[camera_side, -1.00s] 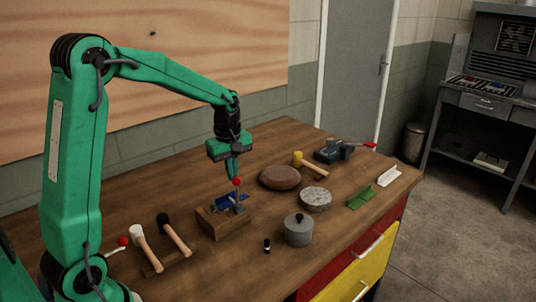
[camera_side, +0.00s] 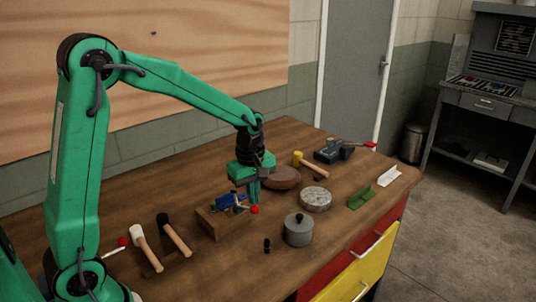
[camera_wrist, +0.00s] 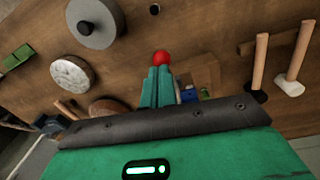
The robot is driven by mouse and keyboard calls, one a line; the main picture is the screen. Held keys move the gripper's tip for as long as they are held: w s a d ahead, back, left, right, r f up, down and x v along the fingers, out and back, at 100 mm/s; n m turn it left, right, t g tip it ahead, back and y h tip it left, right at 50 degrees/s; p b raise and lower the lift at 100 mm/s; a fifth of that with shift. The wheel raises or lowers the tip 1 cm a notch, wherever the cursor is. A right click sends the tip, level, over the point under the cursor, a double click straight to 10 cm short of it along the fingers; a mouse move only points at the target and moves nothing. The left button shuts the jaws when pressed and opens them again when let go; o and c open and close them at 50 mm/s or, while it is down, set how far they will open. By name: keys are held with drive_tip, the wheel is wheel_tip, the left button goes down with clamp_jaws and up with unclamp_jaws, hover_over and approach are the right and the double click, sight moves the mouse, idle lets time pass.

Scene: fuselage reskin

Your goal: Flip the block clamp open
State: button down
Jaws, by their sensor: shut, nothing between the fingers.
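The wooden block (camera_side: 215,229) sits on the bench and carries a blue part (camera_side: 226,202) and the clamp. The clamp's red knob (camera_side: 254,210) is low at the right end of the block, with its lever tilted over to the right. My gripper (camera_side: 253,197) is shut and empty, pointing down just above and beside the red knob. In the wrist view the red knob (camera_wrist: 162,58) shows just past the closed fingertips (camera_wrist: 158,74). I cannot tell whether they touch. The fingers partly hide the block (camera_wrist: 206,75) there.
A brown disc (camera_side: 282,178) and a stone disc (camera_side: 315,199) lie to the right. Two mallets (camera_side: 175,236) lie left. Bare bench lies between block and pot.

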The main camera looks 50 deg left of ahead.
drive_tip(key=shift+d+f, duration=0.6)
drive_tip(key=shift+a+r, duration=0.1)
drive_tip(key=shift+r, duration=0.05)
drive_tip(key=shift+w+a+r, duration=0.15)
drive_tip(key=shift+a+r, duration=0.1)
drive_tip(key=shift+r, duration=0.4)
drive_tip(key=shift+w+a+r, duration=0.15)
drive_tip(key=shift+a+r, duration=0.1)
drive_tip(key=shift+r, duration=0.35)
drive_tip(key=d+r, duration=0.1)
drive_tip(key=d, duration=0.8)
drive_tip(key=shift+s+d+r, duration=0.25)
drive_tip(key=shift+d, duration=0.05)
